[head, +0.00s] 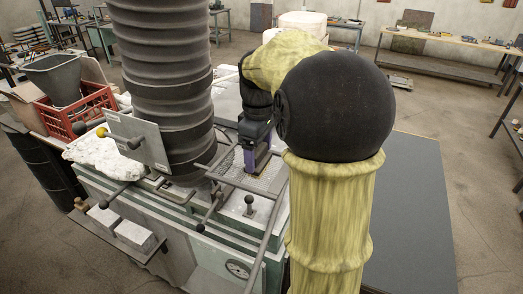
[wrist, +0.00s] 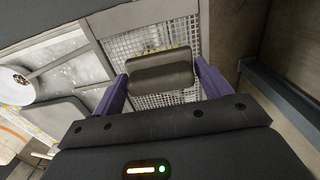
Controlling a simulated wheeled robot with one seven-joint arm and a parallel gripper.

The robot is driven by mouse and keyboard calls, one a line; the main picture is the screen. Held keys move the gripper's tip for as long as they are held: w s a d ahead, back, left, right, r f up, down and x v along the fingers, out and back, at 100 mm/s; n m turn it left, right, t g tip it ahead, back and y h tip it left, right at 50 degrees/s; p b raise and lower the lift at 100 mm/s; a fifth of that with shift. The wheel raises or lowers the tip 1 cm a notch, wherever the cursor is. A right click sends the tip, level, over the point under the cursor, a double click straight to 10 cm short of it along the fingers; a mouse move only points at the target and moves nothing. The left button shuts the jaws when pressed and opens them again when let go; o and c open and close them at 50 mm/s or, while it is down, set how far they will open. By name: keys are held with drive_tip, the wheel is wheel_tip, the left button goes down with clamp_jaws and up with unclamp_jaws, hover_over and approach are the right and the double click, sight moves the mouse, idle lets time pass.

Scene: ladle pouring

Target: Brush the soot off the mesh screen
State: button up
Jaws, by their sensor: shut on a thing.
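The brush (wrist: 160,74) has a dark grey-brown block, with a thin strip of yellowish bristles at its far edge in the wrist view. My gripper (wrist: 161,78) is shut on it, with a purple finger at each end of the block. The mesh screen (wrist: 170,35) is a light metal grid behind and below the brush; the brush covers its middle. In the head view my gripper (head: 257,160) points down over the mesh screen (head: 230,163), right of the dark ribbed column. Whether the bristles touch the mesh, I cannot tell. No soot shows clearly.
The ribbed column (head: 172,95) stands close left of my gripper. Rods with dark knobs (head: 249,200) stick out in front. A metal plate (head: 138,140), white lumpy cloth (head: 95,155) and red crate (head: 80,105) are left. A flat grey surface (head: 410,210) is clear at right.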

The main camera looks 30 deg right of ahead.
drive_tip(key=shift+w+a+f+p, duration=0.15)
drive_tip(key=shift+w+a+p, duration=0.25)
drive_tip(key=shift+w+a, duration=0.6)
drive_tip(key=shift+w+d, duration=0.1)
drive_tip(key=shift+d, duration=0.05)
drive_tip(key=shift+w+a+p, duration=0.5)
drive_tip(key=shift+w+a, duration=0.05)
drive_tip(key=shift+w, duration=0.2)
drive_tip(key=shift+w+a+p, duration=0.45)
drive_tip(key=shift+w+a, duration=0.05)
drive_tip(key=shift+w, duration=0.2)
drive_tip(key=shift+a, duration=0.15)
drive_tip(key=shift+w+a+r+p, duration=0.3)
drive_tip(key=shift+w+a+p, duration=0.05)
drive_tip(key=shift+w+p, duration=0.2)
drive_tip(key=shift+w+a+p, duration=0.35)
drive_tip(key=shift+w+a, duration=0.25)
drive_tip(key=shift+w, duration=0.25)
drive_tip(key=shift+f, duration=0.1)
